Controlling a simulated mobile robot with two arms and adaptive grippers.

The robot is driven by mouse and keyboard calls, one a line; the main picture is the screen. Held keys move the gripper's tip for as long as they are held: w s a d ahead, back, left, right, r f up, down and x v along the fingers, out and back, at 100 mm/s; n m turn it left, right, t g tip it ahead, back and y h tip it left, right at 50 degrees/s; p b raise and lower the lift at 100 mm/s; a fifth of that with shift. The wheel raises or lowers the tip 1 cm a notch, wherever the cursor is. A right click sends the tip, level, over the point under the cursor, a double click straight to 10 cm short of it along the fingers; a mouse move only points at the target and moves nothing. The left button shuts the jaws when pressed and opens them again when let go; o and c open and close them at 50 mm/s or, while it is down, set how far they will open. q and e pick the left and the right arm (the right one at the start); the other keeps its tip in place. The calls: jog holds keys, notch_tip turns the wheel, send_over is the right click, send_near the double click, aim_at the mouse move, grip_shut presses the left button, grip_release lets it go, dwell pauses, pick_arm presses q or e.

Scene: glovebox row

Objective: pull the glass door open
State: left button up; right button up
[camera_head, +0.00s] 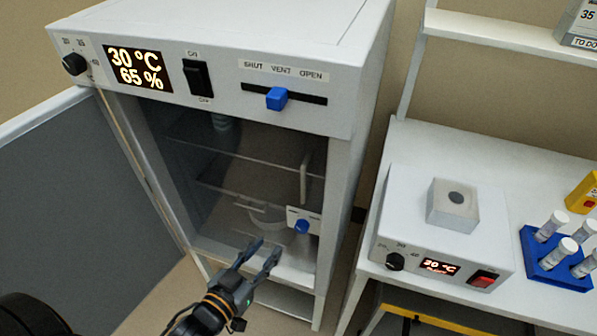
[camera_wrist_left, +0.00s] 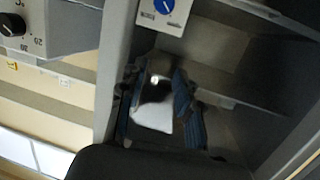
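The glass door (camera_head: 235,190) is a dark clear pane across the cabinet's opening and looks shut. A pale upright bar, seemingly its handle (camera_head: 304,182), is near its right edge. Below the bar is a white plate with a blue knob (camera_head: 302,227); the knob is also at the top of the left wrist view (camera_wrist_left: 164,7). My left gripper (camera_head: 269,246) is open and empty, in front of the lower part of the door, below and left of the knob. Its spread fingers show in the left wrist view (camera_wrist_left: 156,88). I cannot tell whether it touches the glass. My right gripper is not in view.
The cabinet's solid outer door (camera_head: 80,190) stands open at the left. A control panel with a blue slider (camera_head: 277,98) is above the opening. At the right, a white bench holds a heater box (camera_head: 445,225) and a blue tube rack (camera_head: 550,262).

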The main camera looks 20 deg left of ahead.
pick_arm(q)
jog(key=t+h, duration=0.1)
jog(key=t, duration=0.1)
send_near(302, 177)
jog(key=v, duration=0.5)
jog(key=p+x, duration=0.4)
jog(key=x, duration=0.9)
jog(key=shift+w+r, duration=0.1)
jog(key=shift+r, duration=0.05)
jog(key=shift+w+d+p, duration=0.1)
jog(key=shift+w+p, duration=0.2)
jog(key=shift+w, duration=0.1)
grip_shut()
